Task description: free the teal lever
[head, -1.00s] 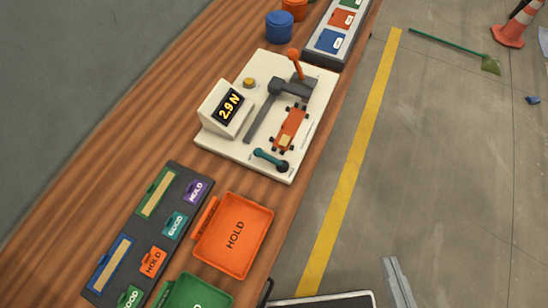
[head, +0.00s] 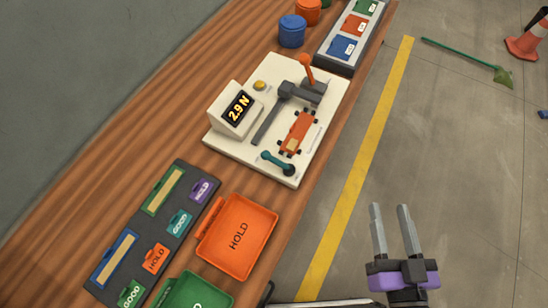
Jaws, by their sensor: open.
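The teal lever (head: 278,163) lies at the near end of a white test fixture (head: 225,145) on the wooden bench. An orange film roller carriage (head: 297,133) with dark wheels sits on the fixture just beyond the lever. A dark grey clamp arm (head: 287,94) with an orange handle (head: 306,68) stands at the fixture's far side. The fixture's display (head: 239,108) reads 2.9 N. My gripper (head: 391,206) is open and empty at the lower right, over the floor, well apart from the lever.
An orange HOLD tray (head: 237,237) and a green tray (head: 196,292) lie nearer on the bench. A dark board (head: 172,216) holds several labelled tags. Blue (head: 292,31) and orange (head: 308,10) tubs and a grey card rack (head: 337,61) stand beyond the fixture. Open floor lies right of the bench.

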